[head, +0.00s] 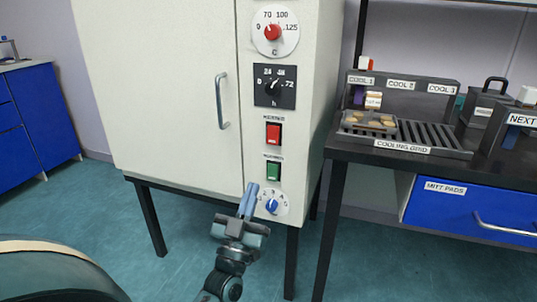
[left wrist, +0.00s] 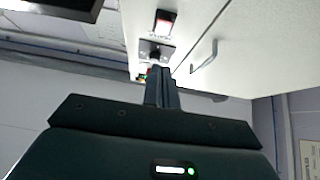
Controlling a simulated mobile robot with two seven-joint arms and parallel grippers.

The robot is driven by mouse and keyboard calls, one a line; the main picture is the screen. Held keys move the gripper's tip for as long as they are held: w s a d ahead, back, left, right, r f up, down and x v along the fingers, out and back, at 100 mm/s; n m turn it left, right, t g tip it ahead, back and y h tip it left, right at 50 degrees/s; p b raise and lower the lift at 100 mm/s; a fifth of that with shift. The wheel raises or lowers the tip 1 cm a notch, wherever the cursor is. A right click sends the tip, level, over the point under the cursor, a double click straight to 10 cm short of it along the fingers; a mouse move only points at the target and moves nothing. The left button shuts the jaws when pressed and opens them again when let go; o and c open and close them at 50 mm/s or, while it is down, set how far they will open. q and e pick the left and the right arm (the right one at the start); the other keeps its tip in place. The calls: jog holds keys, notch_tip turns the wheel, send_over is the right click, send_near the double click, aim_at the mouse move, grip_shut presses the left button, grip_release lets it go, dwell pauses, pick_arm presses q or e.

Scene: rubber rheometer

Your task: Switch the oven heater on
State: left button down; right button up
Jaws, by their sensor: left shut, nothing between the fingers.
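The white oven (head: 165,85) stands at the centre of the head view, with its controls in a column right of the door. A red rocker switch (head: 273,134) sits above a green rocker switch (head: 273,171); their small labels are hard to read. The red switch also shows in the left wrist view (left wrist: 163,22). My left gripper (head: 249,190) is shut and empty. In the head view its fingertips appear below and left of the green switch, beside the blue knob (head: 271,206). I cannot tell whether they touch the panel. My right gripper is out of view.
Above the switches are a black timer dial (head: 274,87) and a red temperature knob (head: 272,32). The door handle (head: 221,101) juts out left of them. On the right, a dark bench holds a cooling grid (head: 432,137) above a blue drawer (head: 470,210).

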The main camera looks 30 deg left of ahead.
aim_at(273, 139)
pick_arm(q)
jog(key=shift+w+f+b+x, duration=0.3)
jog(key=shift+f+b+x, duration=0.15)
jog(key=shift+x, duration=1.5)
jog(key=shift+w+f+b+x, duration=0.3)
jog(key=shift+b+x, duration=0.25)
jog(key=shift+x, duration=1.45)
jog(key=shift+w+f+b+x, duration=0.25)
jog(key=shift+f+b+x, duration=0.2)
jog(key=shift+x, duration=1.5)
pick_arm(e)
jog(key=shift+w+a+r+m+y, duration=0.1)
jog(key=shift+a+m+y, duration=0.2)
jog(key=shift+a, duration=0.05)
pick_arm(q)
jog(key=shift+a, duration=0.15)
